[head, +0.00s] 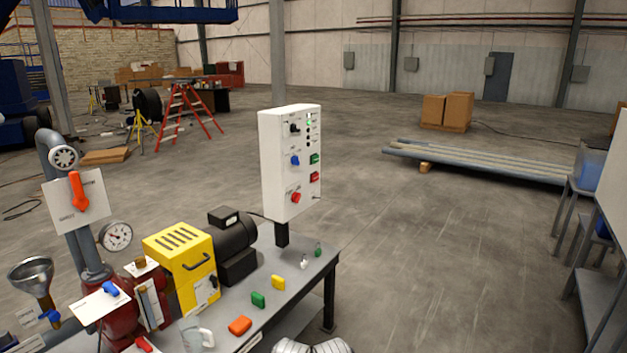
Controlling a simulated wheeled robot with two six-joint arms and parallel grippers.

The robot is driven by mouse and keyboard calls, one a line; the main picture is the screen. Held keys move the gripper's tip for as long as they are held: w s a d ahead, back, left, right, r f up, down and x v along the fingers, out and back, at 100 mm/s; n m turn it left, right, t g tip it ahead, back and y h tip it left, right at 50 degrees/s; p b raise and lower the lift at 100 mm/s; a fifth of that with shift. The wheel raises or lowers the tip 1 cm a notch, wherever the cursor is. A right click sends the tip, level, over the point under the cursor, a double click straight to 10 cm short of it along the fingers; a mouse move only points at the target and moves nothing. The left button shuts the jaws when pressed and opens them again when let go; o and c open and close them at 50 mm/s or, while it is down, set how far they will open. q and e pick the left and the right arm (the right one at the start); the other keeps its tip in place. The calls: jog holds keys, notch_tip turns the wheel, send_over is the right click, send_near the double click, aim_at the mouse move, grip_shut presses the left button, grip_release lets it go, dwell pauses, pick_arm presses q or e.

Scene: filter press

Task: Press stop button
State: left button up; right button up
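A white upright control box (289,163) stands on a short dark post at the far right corner of the grey bench. Its face carries a red rectangular button (314,177) below a green rectangular button (314,159). A red round knob or button (296,198) is lower left on the face, under a blue knob (295,160) and a black knob (295,128). The labels are too small to read, so I cannot tell which red one is marked stop. Neither of my grippers is in view, and nothing touches the box.
A grey rack (592,235) is at right. Floor right of the bench is clear.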

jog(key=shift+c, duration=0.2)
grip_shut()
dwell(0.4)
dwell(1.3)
